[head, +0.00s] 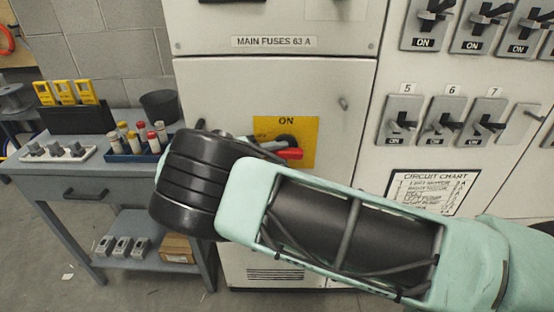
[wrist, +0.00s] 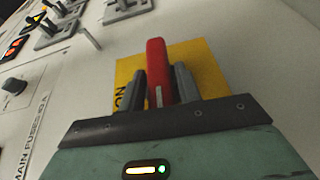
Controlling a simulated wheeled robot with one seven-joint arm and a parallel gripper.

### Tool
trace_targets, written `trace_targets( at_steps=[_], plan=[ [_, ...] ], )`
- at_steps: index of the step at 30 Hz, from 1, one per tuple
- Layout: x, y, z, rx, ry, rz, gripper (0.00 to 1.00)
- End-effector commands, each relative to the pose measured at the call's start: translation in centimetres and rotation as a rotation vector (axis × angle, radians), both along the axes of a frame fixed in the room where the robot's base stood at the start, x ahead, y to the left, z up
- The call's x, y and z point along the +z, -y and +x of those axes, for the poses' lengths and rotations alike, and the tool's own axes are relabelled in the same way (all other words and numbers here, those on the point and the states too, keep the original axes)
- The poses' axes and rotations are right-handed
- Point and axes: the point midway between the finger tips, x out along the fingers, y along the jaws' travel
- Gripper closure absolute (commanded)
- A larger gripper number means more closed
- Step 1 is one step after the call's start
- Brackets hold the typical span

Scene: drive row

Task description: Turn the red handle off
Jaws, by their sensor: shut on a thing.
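The red handle (head: 290,154) sits on a yellow plate (head: 303,128) marked ON, on the light grey cabinet door. In the head view my wrist and arm cover most of the gripper.
Small numbered switches (head: 445,121) fill the panel at right, above a circuit chart (head: 431,190). A label reading MAIN FUSES 63 A (head: 274,42) is above the door. At left a grey bench (head: 60,178) holds a blue tray (head: 128,157) of capped tubes and a dark cup (head: 159,106).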

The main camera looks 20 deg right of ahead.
Motion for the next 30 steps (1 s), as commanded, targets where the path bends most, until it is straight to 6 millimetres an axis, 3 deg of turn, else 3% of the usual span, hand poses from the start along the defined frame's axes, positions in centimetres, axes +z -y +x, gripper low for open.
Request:
trace_targets(
  at_steps=[20, 21, 22, 30],
  plan=[
    [-0.14, -0.04, 0.07, 0.004, -0.02, -0.06, 1.0],
    [-0.14, -0.04, 0.08, 0.004, -0.02, -0.06, 0.61],
    [-0.14, -0.04, 0.07, 0.004, -0.02, -0.06, 0.55],
    [-0.17, -0.03, 0.03, 0.002, -0.019, -0.059, 0.55]
  ],
)
